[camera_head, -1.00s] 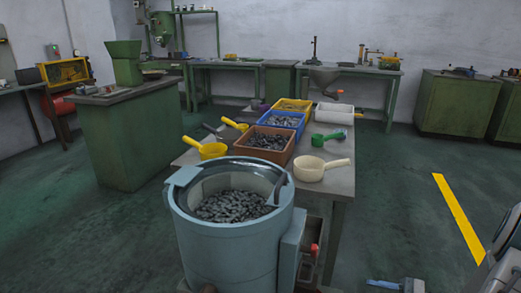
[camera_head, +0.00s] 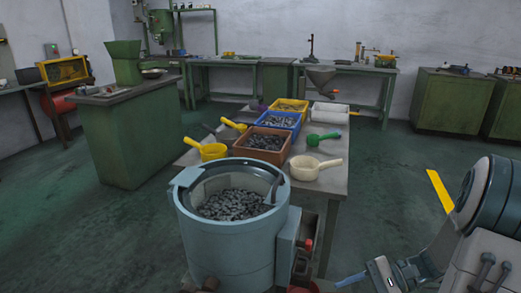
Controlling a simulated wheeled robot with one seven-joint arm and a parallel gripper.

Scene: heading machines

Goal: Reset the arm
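My arm, grey and blue, comes in from the right edge, and my gripper (camera_head: 376,276) is low in the picture, right of the blue-grey feeder bowl. A blue finger-like part points left from it. The gripper is seen small and partly side-on, so I cannot tell whether it is open or shut. I see no object in it. It is apart from the table and the bowl in the picture.
The feeder bowl (camera_head: 228,240) holds dark metal parts. Behind it, a table (camera_head: 333,187) carries brown, blue and yellow bins (camera_head: 291,105) of parts, a white tray, and yellow, green and cream scoops. Open floor (camera_head: 395,185) lies right of the table.

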